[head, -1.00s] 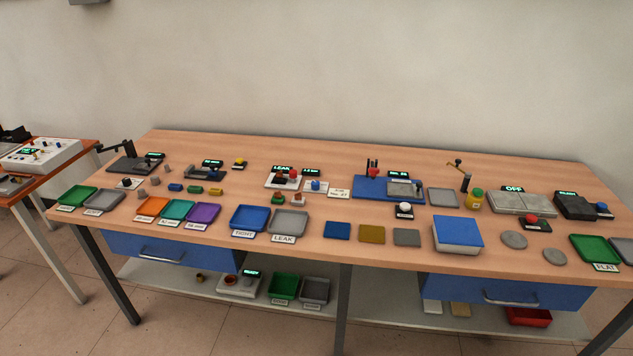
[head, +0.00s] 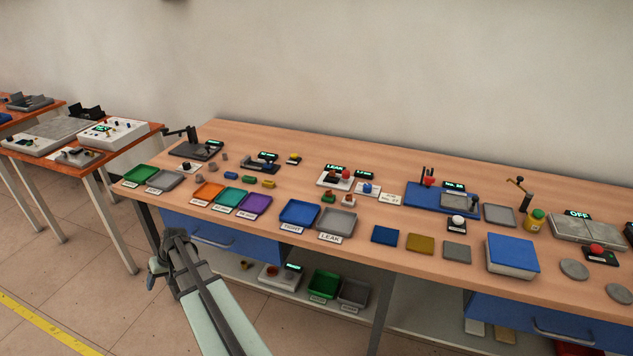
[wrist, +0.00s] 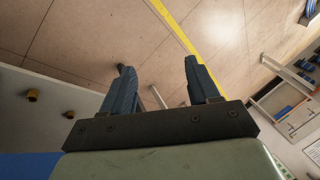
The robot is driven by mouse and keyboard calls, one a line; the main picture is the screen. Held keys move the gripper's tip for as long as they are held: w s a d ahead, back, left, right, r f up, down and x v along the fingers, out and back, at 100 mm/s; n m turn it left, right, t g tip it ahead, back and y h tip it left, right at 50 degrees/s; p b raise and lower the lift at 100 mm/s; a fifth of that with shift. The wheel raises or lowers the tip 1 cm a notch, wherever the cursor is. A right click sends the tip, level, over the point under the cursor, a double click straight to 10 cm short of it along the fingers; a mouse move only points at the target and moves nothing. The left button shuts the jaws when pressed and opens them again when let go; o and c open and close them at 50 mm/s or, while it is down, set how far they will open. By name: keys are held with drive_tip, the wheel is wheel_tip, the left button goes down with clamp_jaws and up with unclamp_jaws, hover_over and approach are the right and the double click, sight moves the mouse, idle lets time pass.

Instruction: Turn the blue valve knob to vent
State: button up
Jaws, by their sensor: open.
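A small blue knob (head: 367,187) sits on a white base beside the leak tester (head: 336,178), around the middle of the long bench in the head view. It is too small to tell which way it is turned. My gripper (head: 163,256) is in front of the bench's left part, well away from the knob to the lower left. In the wrist view my gripper (wrist: 157,75) has its two dark fingers apart with nothing between them. The knob does not show in the wrist view.
The bench (head: 240,137) is crowded. Blue (head: 300,213) and grey (head: 337,222) trays stand in front of the tester. A blue drawer (head: 215,233) and a lower shelf (head: 410,312) are under the bench top. Open floor (head: 80,270) lies to the left.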

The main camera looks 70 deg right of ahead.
drive_tip(key=d+r+t+h, duration=0.1)
drive_tip(key=d+r, duration=0.6)
drive_tip(key=d+r+m+t, duration=0.1)
drive_tip(key=d+r, duration=0.6)
drive_tip(key=d, duration=0.1)
drive_tip(key=d+r+t+h, duration=0.1)
drive_tip(key=d+r+t, duration=0.1)
drive_tip(key=d+r, duration=0.5)
drive_tip(key=shift+s+d+r+m+h, duration=0.2)
drive_tip(key=shift+d+m+h, duration=0.1)
drive_tip(key=shift+d, duration=0.15)
drive_tip(key=s+d+r+g+h, duration=0.1)
drive_tip(key=s+d+r, duration=0.1)
drive_tip(key=s+d, duration=1.05)
drive_tip(key=m+g+h, duration=0.1)
drive_tip(key=g+h, duration=0.1)
drive_tip(key=g, duration=0.3)
approach(368, 185)
drive_tip(key=x, duration=0.8)
drive_tip(key=shift+w+f, duration=0.1)
drive_tip(key=shift+f, duration=0.2)
drive_tip(key=shift+c, duration=0.2)
